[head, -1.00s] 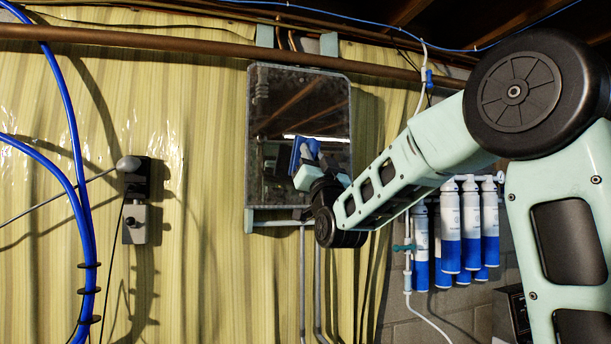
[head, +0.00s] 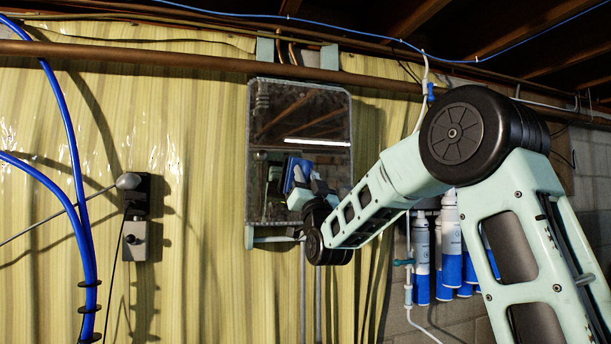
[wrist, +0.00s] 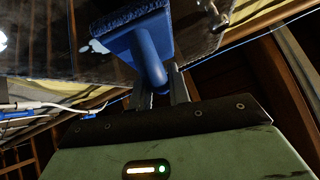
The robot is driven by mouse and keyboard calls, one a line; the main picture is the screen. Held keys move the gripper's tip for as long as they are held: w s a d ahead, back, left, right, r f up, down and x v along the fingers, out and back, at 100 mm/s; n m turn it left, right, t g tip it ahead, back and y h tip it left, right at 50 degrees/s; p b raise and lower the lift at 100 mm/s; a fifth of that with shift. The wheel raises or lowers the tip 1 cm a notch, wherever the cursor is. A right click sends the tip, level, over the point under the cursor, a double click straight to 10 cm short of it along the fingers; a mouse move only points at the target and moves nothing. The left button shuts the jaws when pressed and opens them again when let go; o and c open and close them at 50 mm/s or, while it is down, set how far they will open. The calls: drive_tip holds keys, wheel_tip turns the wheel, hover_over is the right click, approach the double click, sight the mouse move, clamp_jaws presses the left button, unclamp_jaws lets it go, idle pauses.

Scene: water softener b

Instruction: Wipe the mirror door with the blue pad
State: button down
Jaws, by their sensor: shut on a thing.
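The mirror door (head: 312,113) hangs upright on the yellow wall, with dark worn edges and a reflection of the ceiling beams and a light strip. My gripper (head: 309,178) is in front of the mirror's lower middle, shut on the handle of the blue pad (head: 291,174). In the wrist view the blue pad (wrist: 139,38) stands out past the fingers (wrist: 161,88), its round handle between them. The pad's face is turned to the mirror (wrist: 60,62). I cannot tell whether the pad touches the glass.
Brown pipes (head: 190,58) run along the wall above the mirror. Blue and white filter bottles (head: 450,245) hang at the right behind my arm. A grey valve box (head: 135,235) and blue hoses (head: 78,190) are at the left. The wall left of the mirror is mostly clear.

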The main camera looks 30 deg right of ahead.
drive_tip(key=shift+w+d, duration=0.3)
drive_tip(key=shift+w, duration=0.65)
idle(0.5)
drive_tip(key=shift+d+b, duration=0.1)
drive_tip(key=shift+b, duration=0.25)
drive_tip(key=d+b, duration=0.1)
drive_tip(key=d, duration=0.1)
drive_tip(key=s+d+b, duration=0.1)
drive_tip(key=d+b, duration=0.1)
drive_tip(key=s+d+b, duration=0.1)
drive_tip(key=d+b, duration=0.1)
drive_tip(key=d, duration=0.1)
drive_tip(key=shift+d+f, duration=0.1)
idle(0.3)
drive_tip(key=shift+b, duration=0.45)
drive_tip(key=w+a+b, duration=0.2)
drive_tip(key=a+b, duration=0.2)
drive_tip(key=a, duration=0.3)
drive_tip(key=shift+a, duration=0.25)
